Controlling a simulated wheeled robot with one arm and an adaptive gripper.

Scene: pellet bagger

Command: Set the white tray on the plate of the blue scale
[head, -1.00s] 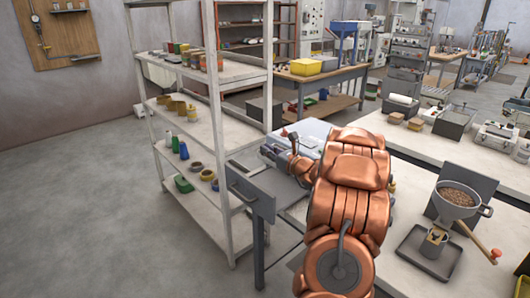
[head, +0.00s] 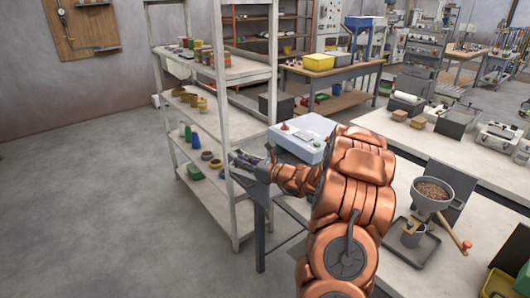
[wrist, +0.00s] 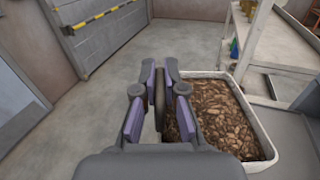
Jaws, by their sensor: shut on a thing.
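The white tray (wrist: 237,76), full of brown pellets, is close beside my gripper (wrist: 160,70) in the wrist view, on its right. The fingers with purple pads are closed on a thin dark upright piece at the tray's left side; the fingers hide part of that side. In the head view my gripper (head: 250,163) is left of the copper wrist, and I cannot make out the tray there. A pale blue box with a light top (head: 303,132) and a red knob stands on the bench behind the arm; I cannot tell whether it is the scale.
A white shelf (head: 243,121) with cups and bottles stands left of the gripper. A metal funnel of pellets (head: 433,190) stands on the bench (head: 398,277) at right. Another bench (head: 400,135) with machines lies behind. The floor (head: 80,220) at left is clear.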

